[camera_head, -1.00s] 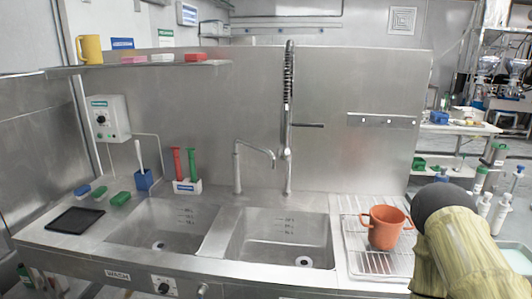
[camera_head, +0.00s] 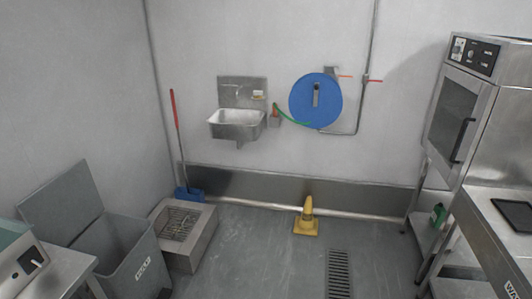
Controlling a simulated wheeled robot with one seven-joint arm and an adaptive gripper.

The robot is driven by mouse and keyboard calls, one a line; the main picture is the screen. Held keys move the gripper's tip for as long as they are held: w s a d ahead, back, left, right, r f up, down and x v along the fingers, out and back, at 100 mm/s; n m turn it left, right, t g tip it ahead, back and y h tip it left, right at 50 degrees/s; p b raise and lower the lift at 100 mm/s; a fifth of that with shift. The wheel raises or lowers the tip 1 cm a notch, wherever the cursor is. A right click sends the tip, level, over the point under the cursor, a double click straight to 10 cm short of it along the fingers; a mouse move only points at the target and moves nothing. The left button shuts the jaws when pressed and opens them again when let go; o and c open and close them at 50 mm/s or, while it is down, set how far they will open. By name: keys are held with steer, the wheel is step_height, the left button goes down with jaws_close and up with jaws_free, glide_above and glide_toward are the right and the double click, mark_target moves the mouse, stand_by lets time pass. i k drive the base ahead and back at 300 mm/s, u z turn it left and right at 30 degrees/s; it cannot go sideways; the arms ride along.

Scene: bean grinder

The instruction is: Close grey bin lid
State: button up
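A grey bin (camera_head: 128,262) stands on the floor at the lower left, with a white label on its front. Its flat grey lid (camera_head: 62,205) is open and tilted up along the bin's back left side. The lid leans near the left wall. The bin's opening shows dark inside, and its contents cannot be made out. My gripper is not in view.
A metal table (camera_head: 62,272) with a device partly covers the bin's near left side. A low grated floor basin (camera_head: 180,228) adjoins the bin's right. A yellow cone (camera_head: 306,218) stands on open floor. An oven (camera_head: 460,120) and counter (camera_head: 480,235) border the right.

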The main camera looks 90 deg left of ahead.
mark_target(58, 212)
steer(key=z, duration=5.65)
steer(key=k, duration=1.05)
steer(key=z, duration=1)
steer(key=i, duration=0.5)
steer(key=z, duration=0.05)
